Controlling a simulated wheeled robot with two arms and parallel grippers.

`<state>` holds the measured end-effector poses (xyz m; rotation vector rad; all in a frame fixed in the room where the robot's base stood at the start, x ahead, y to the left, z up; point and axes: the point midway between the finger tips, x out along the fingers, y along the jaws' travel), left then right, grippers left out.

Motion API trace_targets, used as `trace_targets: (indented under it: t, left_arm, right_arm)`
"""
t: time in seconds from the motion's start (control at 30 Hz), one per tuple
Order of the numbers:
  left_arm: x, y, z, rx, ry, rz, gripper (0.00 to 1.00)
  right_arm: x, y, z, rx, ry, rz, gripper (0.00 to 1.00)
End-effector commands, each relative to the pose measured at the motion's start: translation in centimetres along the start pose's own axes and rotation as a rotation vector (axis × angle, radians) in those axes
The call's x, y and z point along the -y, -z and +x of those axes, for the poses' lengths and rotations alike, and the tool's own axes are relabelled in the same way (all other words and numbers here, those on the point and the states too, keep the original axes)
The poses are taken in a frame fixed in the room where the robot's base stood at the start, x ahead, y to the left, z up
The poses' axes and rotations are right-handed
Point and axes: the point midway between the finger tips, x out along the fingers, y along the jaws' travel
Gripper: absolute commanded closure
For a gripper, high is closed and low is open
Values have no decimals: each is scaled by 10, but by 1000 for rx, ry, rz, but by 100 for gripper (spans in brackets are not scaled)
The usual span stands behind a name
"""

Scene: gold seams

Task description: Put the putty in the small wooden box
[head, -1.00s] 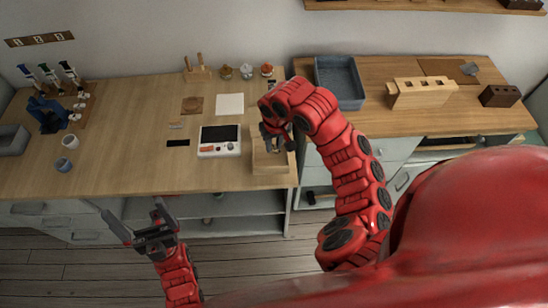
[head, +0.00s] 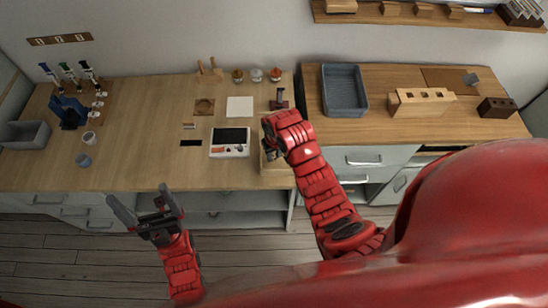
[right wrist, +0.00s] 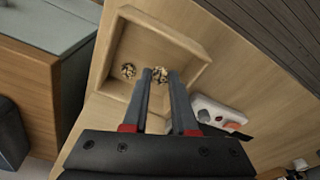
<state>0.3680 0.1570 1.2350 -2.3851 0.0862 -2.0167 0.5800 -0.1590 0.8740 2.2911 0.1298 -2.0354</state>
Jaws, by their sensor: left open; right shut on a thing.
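The small wooden box (head: 279,170) is a pale, open, square tray at the front right edge of the left worktop. In the right wrist view the box (right wrist: 187,37) shows its floor and walls. My right gripper (head: 269,153) is over it, fingers pointing down. In the wrist view the right gripper (right wrist: 160,78) is shut on a dark-and-pale speckled lump (right wrist: 160,73), possibly the putty. A similar lump (right wrist: 128,70) lies in the box beside it. I cannot tell whether the held lump touches the box floor. My left gripper (head: 138,194) is open and empty, in front of the worktop.
A white device with a dark screen (head: 230,141) stands just left of the box. Small jars (head: 256,75) and a dark stand (head: 279,99) are behind. A grey tray (head: 344,90) and a wooden block with holes (head: 420,102) are on the right counter.

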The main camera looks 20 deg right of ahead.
Motion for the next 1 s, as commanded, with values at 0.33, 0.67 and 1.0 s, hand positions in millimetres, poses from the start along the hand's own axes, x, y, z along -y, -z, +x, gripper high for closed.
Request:
trace_targets:
  t: [0.33, 0.67, 1.0]
  left_arm:
    - [1, 3, 17, 0, 0, 0, 0]
    - [1, 2, 12, 0, 0, 0, 0]
    - [1, 2, 12, 0, 0, 0, 0]
  right_arm:
    - [0, -4, 30, 2, -1, 0, 100]
    - [0, -4, 35, -2, 0, 0, 100]
    - [0, -4, 35, -2, 0, 0, 44]
